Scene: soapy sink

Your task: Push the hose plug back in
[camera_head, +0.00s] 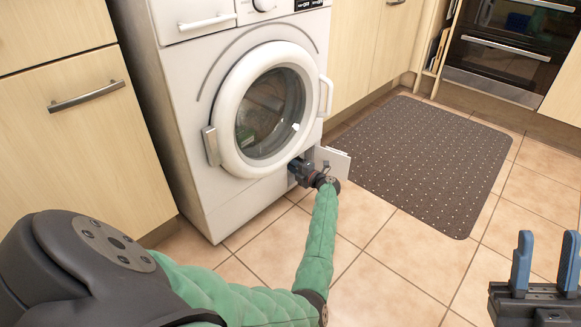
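The white washing machine (222,188) stands at the left centre, with its round door closed. At its lower right front a small service flap (334,161) stands open. My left arm, in a green sleeve, reaches to this opening. My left gripper (296,170) is at the opening, with its fingertips hidden there, so I cannot see whether it is open or holds anything. The hose plug cannot be made out; the hand and the machine's front cover that spot. My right gripper (545,263) is at the lower right, with blue fingers apart and nothing between them, far from the machine.
A dark dotted mat (430,155) lies on the tiled floor (400,265) right of the machine. Wooden cabinets (62,140) flank the machine. An oven (507,45) is at the back right. The floor in front of the machine is clear.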

